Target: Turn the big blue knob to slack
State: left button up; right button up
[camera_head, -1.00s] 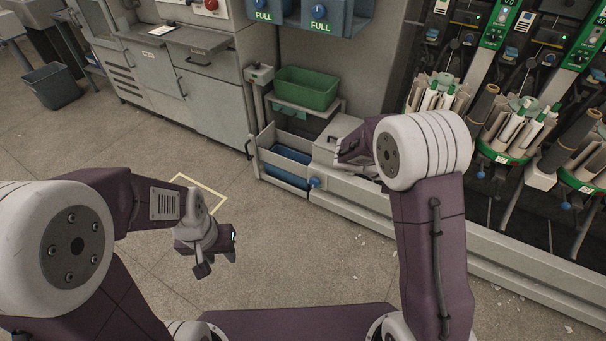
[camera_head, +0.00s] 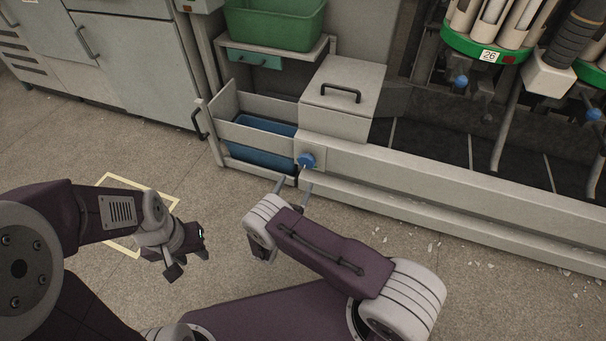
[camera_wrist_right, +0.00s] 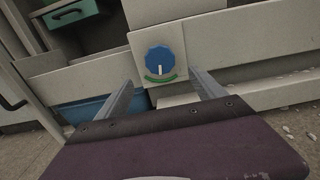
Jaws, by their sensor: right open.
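The big blue knob (camera_head: 306,160) sits on the front of the low beige rail, right of the blue bin. In the right wrist view the knob (camera_wrist_right: 160,58) faces me on a pale square plate. Its white pointer mark points down, toward a mostly green arc under it. My right gripper (camera_head: 293,189) is open, in front of and slightly below the knob, apart from it. In the wrist view its two fingers (camera_wrist_right: 161,82) stand either side of the knob's plate with nothing between them. My left gripper (camera_head: 190,262) hangs over the floor at left; its jaw gap is unclear.
A lidded beige box (camera_head: 340,98) with a black handle stands above the knob. The blue bin (camera_head: 262,145) sits in an open-fronted frame to its left, under a shelf with a green crate (camera_head: 275,22). The floor in front is clear apart from small scraps.

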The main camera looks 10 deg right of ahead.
aim_at(305, 164)
jog(key=b+x, duration=0.5)
jog(key=x, duration=0.3)
jog(key=shift+w+d, duration=0.2)
jog(key=shift+w+d+r, duration=0.15)
jog(key=shift+w+r, duration=0.05)
jog(key=shift+w, duration=0.05)
jog(key=shift+c, duration=0.3)
jog(key=c, duration=1.3)
